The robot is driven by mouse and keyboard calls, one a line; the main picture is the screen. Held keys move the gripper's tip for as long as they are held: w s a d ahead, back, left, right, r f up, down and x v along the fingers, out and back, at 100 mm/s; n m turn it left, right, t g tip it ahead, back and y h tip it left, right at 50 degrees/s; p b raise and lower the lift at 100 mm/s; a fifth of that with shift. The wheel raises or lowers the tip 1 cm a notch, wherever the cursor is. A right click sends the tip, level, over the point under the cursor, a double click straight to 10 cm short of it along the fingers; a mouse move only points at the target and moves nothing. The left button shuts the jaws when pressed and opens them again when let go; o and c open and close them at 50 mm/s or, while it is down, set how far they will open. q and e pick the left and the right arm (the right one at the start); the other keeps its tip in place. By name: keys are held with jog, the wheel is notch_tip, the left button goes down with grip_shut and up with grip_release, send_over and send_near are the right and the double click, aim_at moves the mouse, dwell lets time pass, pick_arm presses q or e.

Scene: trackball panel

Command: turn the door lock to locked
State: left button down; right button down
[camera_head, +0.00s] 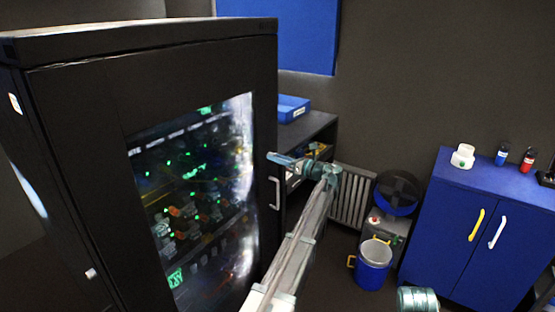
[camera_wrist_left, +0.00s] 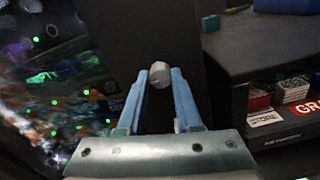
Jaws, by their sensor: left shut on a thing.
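The black cabinet's door (camera_head: 262,95) has a large window showing green lights and a grey handle (camera_head: 276,193) near its right edge. The door lock, a small grey round knob (camera_wrist_left: 160,74), sits on the dark door frame in the left wrist view. My left gripper (camera_head: 270,157) reaches the door above the handle. In the left wrist view its blue fingers (camera_wrist_left: 161,75) are shut on the knob, one on each side. The knob is hidden by the fingers in the head view, and I cannot tell which way it is turned.
A dark shelf with a blue tray (camera_head: 293,107) stands right of the cabinet. A radiator (camera_head: 351,195), a blue bucket (camera_head: 371,265) and a blue cupboard (camera_head: 455,225) stand farther right. Some floor shows between the cabinet and the bucket.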

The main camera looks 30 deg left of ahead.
pick_arm(q)
jog(key=n, duration=0.4)
jog(key=shift+n, duration=0.3)
jog(key=n, duration=0.9)
jog(key=shift+n, duration=2.1)
jog(key=c, duration=0.6)
grip_release()
